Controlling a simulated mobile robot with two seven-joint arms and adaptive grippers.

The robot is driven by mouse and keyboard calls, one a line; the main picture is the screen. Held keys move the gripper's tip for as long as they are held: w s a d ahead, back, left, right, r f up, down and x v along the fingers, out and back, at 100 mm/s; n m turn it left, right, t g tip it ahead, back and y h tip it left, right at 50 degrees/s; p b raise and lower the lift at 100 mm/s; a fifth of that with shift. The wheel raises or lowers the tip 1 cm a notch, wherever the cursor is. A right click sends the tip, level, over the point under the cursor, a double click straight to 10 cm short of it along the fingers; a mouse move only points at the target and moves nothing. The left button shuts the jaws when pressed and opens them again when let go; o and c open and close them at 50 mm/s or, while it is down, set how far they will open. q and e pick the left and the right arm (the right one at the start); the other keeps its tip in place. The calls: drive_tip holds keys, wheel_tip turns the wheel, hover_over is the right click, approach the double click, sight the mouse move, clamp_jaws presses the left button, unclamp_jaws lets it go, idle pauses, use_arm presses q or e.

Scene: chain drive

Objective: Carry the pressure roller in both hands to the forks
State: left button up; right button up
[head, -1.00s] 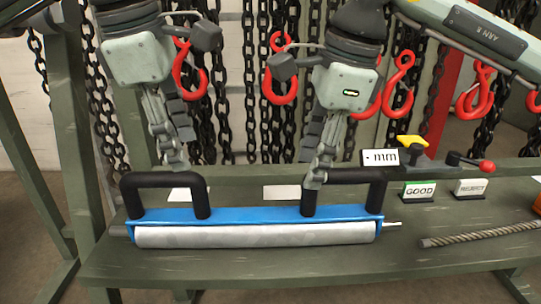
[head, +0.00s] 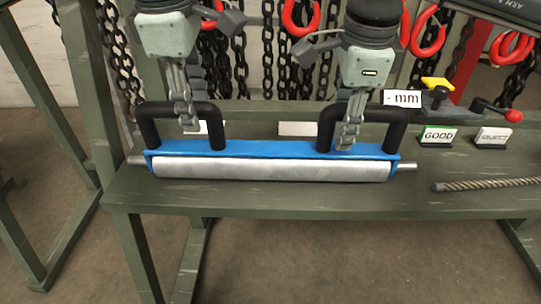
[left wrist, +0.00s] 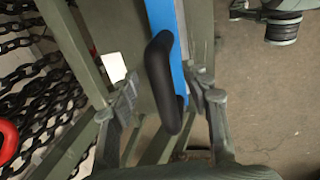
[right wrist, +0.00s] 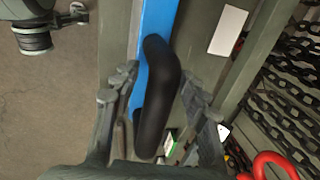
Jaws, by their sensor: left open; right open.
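The pressure roller (head: 270,169) is a long pale cylinder under a blue frame (head: 270,150) with a black arched handle at each end. It lies on the green bench along its front edge. My left gripper (head: 190,125) is at the left handle (head: 150,127); in the left wrist view its open fingers (left wrist: 165,95) stand on either side of the black handle (left wrist: 165,85). My right gripper (head: 348,140) is at the right handle (head: 395,130); in the right wrist view its open fingers (right wrist: 160,90) stand on either side of that handle (right wrist: 155,95). No forks are recognisable.
The green bench (head: 270,200) carries GOOD (head: 437,137) and REJECT (head: 492,137) signs, a clamp with a red knob (head: 513,115) and a twisted rod (head: 485,184) to the right. Chains and red hooks (head: 300,18) hang behind. Floor is clear in front.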

use_arm(q)
drive_tip(key=shift+w+f, duration=0.2)
drive_tip(key=shift+f, duration=0.65)
use_arm(e)
drive_tip(key=shift+w+f, duration=0.15)
drive_tip(key=shift+f, duration=0.75)
use_arm(q)
clamp_jaws()
use_arm(e)
clamp_jaws()
